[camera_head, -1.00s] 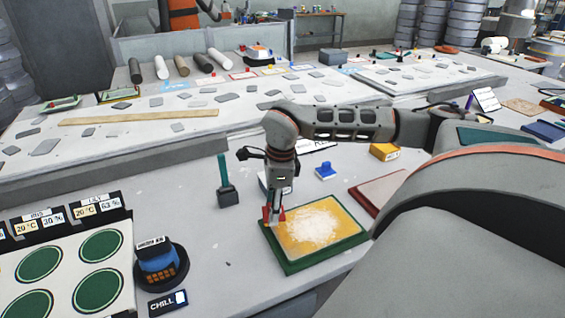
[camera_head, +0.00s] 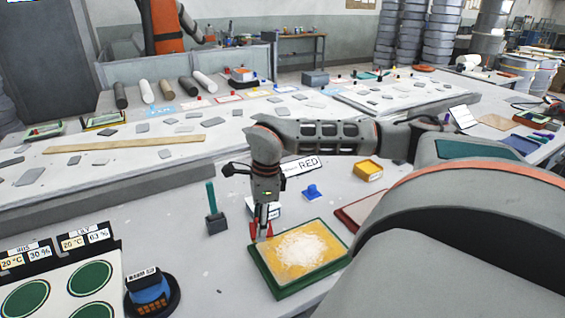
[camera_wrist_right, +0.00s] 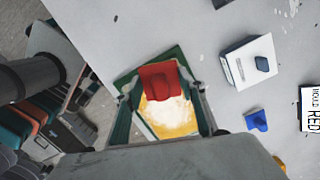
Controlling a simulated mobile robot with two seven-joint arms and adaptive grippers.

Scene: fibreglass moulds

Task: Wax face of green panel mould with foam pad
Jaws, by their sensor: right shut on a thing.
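The green panel mould (camera_head: 283,290) lies on the near table, with a yellow face (camera_head: 328,238) and a white, powdery-looking patch (camera_head: 303,251) in its middle. My right gripper (camera_head: 262,230) points down at the mould's back left part and is shut on a red pad. In the right wrist view, the red pad (camera_wrist_right: 160,78) sits between the fingers, over one end of the mould, with the white patch beside it. Whether the pad touches the face cannot be told. My left gripper is not in view.
A grey holder with a green handle (camera_head: 215,222) stands left of the mould. A white block (camera_wrist_right: 248,62), a blue piece (camera_head: 312,192), a yellow box (camera_head: 369,170) and a RED card (camera_head: 302,166) are behind. A reddish panel (camera_head: 362,207) lies right.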

